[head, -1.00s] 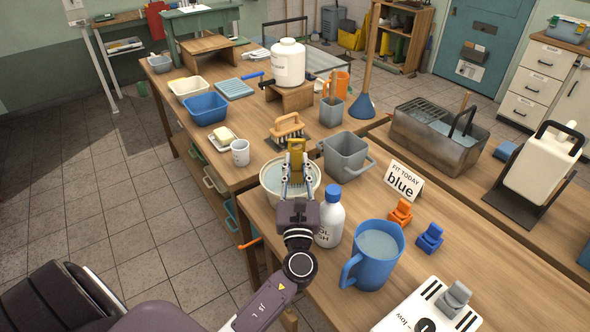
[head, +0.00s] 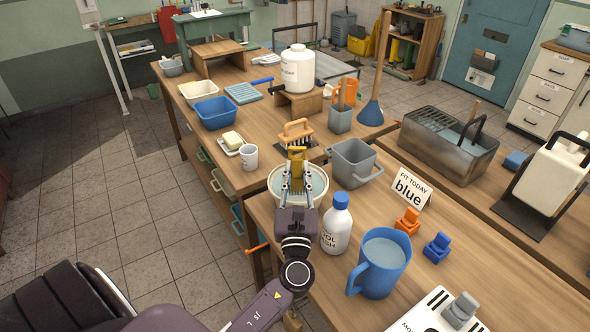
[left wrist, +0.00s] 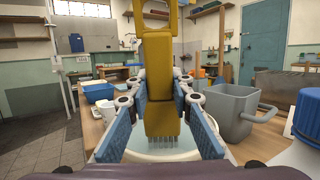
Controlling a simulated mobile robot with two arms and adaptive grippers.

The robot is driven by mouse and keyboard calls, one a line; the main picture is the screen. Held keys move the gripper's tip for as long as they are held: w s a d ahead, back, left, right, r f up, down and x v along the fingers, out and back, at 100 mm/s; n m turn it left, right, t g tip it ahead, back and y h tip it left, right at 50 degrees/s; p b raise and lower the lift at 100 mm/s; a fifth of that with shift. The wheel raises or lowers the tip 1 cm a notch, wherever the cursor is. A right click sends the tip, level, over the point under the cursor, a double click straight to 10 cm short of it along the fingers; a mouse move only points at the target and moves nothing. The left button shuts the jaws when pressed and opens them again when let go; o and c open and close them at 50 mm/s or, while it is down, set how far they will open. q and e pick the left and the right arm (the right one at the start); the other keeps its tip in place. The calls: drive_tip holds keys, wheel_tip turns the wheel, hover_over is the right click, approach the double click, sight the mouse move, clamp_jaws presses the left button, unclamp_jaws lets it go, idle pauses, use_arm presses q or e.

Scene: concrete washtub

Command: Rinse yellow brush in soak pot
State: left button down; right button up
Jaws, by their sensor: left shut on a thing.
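My left gripper (head: 297,178) is shut on the yellow brush (head: 296,157), which stands upright between its fingers. The left wrist view shows the yellow brush (left wrist: 161,75) between the blue finger pads, with its pale bristles pointing down. The soak pot (head: 321,197) is a round, pale tub of water on the bench, directly under the gripper. In the left wrist view its rim (left wrist: 165,156) shows around the bristles. I cannot tell whether the bristle tips touch the water. My right gripper is not in view.
A grey bucket (head: 352,163) and a white bottle with a blue cap (head: 337,230) stand close right of the pot. A blue jug of water (head: 380,265) is nearer. A wooden brush (head: 297,131) and a white mug (head: 250,157) sit behind.

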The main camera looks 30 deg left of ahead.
use_arm(q)
drive_tip(key=shift+s+d, duration=0.15)
drive_tip(key=shift+d, duration=0.2)
drive_tip(key=shift+r, duration=0.15)
wheel_tip(320, 180, up, 7)
drive_tip(key=p, duration=0.6)
drive_tip(key=shift+p, duration=0.3)
idle(1.0)
